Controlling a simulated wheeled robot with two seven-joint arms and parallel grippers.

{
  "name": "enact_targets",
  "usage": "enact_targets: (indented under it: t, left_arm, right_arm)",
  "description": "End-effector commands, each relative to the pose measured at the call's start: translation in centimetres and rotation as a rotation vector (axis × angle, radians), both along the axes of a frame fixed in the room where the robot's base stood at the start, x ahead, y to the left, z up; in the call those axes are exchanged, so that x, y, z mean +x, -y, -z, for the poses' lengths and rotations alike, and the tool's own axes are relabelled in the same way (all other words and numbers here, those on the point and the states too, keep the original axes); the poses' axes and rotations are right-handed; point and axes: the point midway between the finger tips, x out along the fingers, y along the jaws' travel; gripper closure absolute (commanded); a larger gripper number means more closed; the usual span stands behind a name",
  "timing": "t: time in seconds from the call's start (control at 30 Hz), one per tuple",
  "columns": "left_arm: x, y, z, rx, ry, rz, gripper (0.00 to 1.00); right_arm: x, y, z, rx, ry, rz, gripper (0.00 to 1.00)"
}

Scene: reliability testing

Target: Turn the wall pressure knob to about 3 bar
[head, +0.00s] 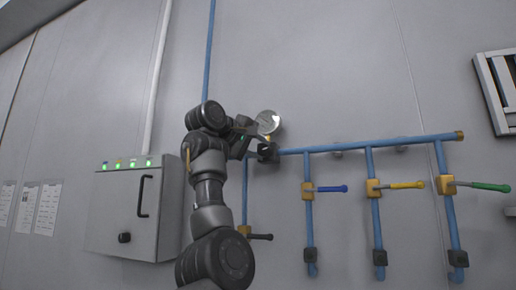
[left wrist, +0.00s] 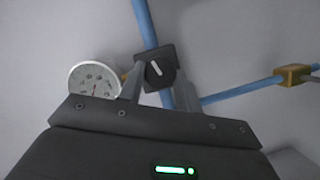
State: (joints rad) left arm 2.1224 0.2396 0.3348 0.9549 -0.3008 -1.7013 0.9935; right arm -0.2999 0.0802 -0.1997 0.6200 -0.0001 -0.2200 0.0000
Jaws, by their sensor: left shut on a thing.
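The dark square pressure knob (left wrist: 155,66) with a white pointer line sits on the blue pipe, between the two fingers of my left gripper (left wrist: 158,78) in the left wrist view. The fingers are shut on it. Its pointer line slants from upper left to lower right. In the head view the knob (head: 268,153) is small and dark at the wall, with my left gripper (head: 257,143) at it. The round white pressure gauge (left wrist: 95,80) is just left of the knob; it also shows in the head view (head: 268,121). Its reading is too small to tell. My right gripper is not in view.
A blue pipe manifold (head: 345,147) runs right from the knob, with blue (head: 330,188), yellow (head: 405,185) and green (head: 490,187) valve handles below. A black handle (head: 260,237) is lower left. A grey control box (head: 125,210) with green lights hangs left of my arm.

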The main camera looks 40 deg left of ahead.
Motion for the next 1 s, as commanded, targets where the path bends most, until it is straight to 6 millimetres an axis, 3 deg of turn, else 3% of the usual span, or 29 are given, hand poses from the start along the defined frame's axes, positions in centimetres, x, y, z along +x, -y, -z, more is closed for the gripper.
enact_targets:
  t: [0.3, 0.8, 0.83, 1.0]
  left_arm:
    - [0.12, 0.05, 0.14, 0.099, -0.04, 0.0, 0.89]
    - [0.16, 0.08, 0.22, 0.113, -0.048, 0.001, 0.89]
    - [0.16, 0.08, 0.22, 0.113, -0.048, 0.001, 0.65]
    - [0.12, 0.08, 0.14, 0.113, -0.046, 0.001, 0.44]
  right_arm:
    - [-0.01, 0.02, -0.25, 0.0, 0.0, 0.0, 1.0]
    - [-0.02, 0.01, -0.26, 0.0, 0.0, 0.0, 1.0]
    - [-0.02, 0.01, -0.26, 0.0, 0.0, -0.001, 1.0]
    - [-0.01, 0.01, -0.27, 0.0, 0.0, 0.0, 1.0]
